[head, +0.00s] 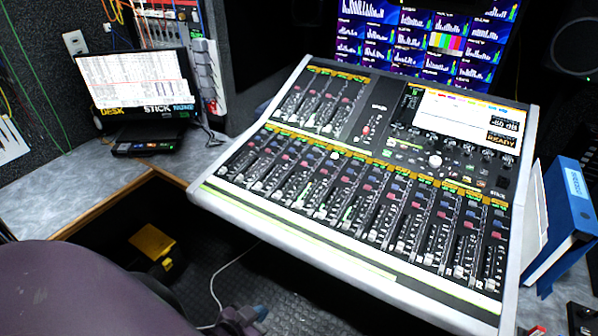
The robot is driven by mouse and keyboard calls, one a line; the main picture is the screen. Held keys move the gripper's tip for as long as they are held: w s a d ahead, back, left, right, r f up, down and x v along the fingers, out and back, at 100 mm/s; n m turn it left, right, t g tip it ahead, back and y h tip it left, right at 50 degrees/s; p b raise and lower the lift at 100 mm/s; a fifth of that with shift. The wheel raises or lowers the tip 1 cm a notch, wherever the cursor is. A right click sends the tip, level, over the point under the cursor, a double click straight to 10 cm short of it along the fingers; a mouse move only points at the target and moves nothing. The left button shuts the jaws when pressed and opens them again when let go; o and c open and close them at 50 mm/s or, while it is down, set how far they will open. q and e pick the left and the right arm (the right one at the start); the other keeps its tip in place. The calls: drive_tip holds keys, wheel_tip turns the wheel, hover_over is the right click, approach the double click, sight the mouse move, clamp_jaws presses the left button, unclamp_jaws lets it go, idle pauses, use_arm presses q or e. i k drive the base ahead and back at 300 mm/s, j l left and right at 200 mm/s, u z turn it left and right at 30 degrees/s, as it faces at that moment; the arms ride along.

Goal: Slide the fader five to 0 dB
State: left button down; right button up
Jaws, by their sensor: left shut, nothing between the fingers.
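The mixing console (320,258) fills the middle and right, tilted up away from me. A long row of channel faders (320,211) runs along its near half, with most of the pale caps low in their slots. The channel numbers are too small to read, so I cannot tell surely which is fader five. My right gripper is out of view.
A small monitor (136,82) stands on the grey desk (70,190) at left. A yellow box (152,243) and a white cable (222,272) lie below. Space above the faders is clear.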

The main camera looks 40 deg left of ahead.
sight(299, 204)
drive_tip(key=u, duration=0.9)
